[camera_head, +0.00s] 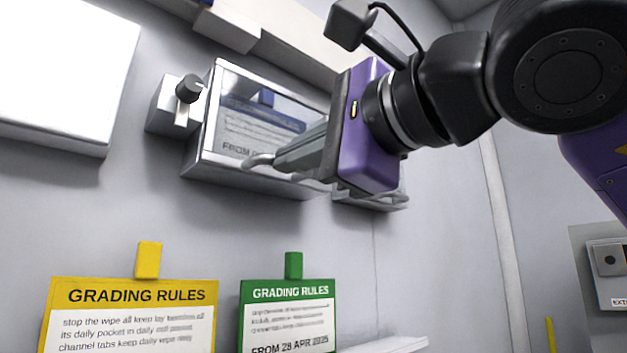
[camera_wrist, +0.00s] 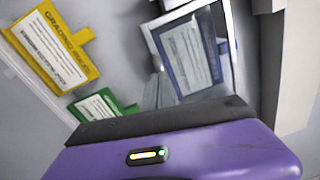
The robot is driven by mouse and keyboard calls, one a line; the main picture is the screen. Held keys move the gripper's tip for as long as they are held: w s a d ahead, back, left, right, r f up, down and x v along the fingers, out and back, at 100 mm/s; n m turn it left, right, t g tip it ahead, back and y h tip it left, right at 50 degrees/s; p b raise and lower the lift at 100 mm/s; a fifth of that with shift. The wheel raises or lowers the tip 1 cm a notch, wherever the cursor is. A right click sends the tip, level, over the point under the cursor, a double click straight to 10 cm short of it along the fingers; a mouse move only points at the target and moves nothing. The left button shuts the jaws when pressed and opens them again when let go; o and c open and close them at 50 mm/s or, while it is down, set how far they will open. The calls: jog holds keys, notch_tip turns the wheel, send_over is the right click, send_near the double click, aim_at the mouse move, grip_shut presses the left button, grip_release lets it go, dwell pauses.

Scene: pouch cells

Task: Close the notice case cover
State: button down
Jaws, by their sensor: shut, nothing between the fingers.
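The notice case (camera_head: 195,160) is a metal-framed box on the grey wall, with a clear front and a blue-edged notice (camera_head: 235,125) behind it. In the wrist view the case frame (camera_wrist: 232,40) surrounds the blue-edged notice (camera_wrist: 186,57). My gripper (camera_head: 278,160) is shut and empty, its grey fingers in front of the lower part of the case. A curved metal piece (camera_head: 258,160), perhaps a handle, shows at the fingertips; I cannot tell whether they touch. My gripper and arm hide the case's right side. How far the cover stands open is unclear.
A block with a black knob (camera_head: 188,88) sits left of the case. Yellow (camera_head: 190,291) and green (camera_head: 293,266) grading-rules boards hang below. A white panel (camera_head: 60,70) is at upper left, and a white ledge (camera_head: 395,345) at the bottom. Bare wall separates the case from the boards.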

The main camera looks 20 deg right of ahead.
jog(key=shift+w+a+r+m+t+h+b, duration=0.1)
jog(key=shift+w+a+m+t+h+b, duration=0.2)
jog(key=shift+h, duration=0.2)
jog(key=shift+w+a+r+m+t+h+b, duration=0.1)
jog(key=shift+a+m+t+h+b, duration=0.15)
jog(key=shift+m+h+b, duration=0.2)
jog(key=shift+a+r+h, duration=0.1)
jog(key=shift+h, duration=0.15)
